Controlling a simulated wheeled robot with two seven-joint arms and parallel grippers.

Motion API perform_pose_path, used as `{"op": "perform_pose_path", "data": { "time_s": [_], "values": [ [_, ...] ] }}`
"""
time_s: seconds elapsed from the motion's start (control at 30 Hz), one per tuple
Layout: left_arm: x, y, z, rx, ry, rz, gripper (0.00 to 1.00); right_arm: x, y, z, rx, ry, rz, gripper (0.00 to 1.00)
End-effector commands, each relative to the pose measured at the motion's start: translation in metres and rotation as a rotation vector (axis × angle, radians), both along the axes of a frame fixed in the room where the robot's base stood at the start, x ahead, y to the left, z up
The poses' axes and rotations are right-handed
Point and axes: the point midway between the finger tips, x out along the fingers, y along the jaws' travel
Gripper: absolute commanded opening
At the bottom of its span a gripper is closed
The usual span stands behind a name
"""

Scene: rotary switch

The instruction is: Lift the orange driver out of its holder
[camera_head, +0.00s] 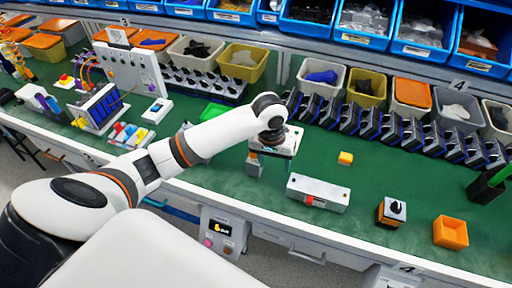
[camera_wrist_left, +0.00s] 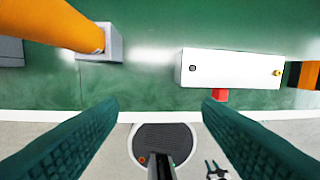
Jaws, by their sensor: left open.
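The orange driver (camera_wrist_left: 55,22) shows as a thick orange cylinder at the upper left of the wrist view, with its lower right end at a small grey block, its holder (camera_wrist_left: 113,45). In the head view a bit of orange and the grey holder (camera_head: 254,168) show just below my left gripper, mostly hidden by my wrist. My left gripper (camera_wrist_left: 160,103) is open, with two teal ribbed fingers and nothing between them. The driver lies outside the fingers, up and left in the wrist view. My right gripper is not in view.
A white box (camera_head: 318,193) with a red button stands right of the gripper. Blue bins (camera_head: 360,22) line the back. Green bench surface lies clear between them.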

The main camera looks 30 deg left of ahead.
Motion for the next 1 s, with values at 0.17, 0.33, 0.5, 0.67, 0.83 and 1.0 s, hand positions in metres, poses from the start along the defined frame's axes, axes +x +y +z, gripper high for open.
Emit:
{"op": "perform_pose_path", "data": {
  "time_s": [0.17, 0.33, 0.5, 0.67, 0.83, 1.0],
  "values": [
    [0.034, 0.056, 0.061, 0.051, 0.056, 0.252, 0.59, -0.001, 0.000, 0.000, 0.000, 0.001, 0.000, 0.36],
    [0.043, 0.086, 0.096, 0.058, 0.090, 0.411, 0.59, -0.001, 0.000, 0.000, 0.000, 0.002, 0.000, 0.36],
    [0.044, 0.094, 0.100, 0.058, 0.106, 0.464, 0.59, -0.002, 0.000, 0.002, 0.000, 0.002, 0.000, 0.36],
    [0.043, 0.094, 0.073, 0.058, 0.107, 0.464, 0.59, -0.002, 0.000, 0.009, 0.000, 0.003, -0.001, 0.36],
    [0.044, 0.094, 0.047, 0.056, 0.104, 0.461, 0.59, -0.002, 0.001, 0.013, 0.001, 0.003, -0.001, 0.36],
    [0.044, 0.094, 0.036, 0.057, 0.103, 0.460, 0.59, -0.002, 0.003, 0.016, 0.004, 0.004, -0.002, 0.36]
  ]
}}
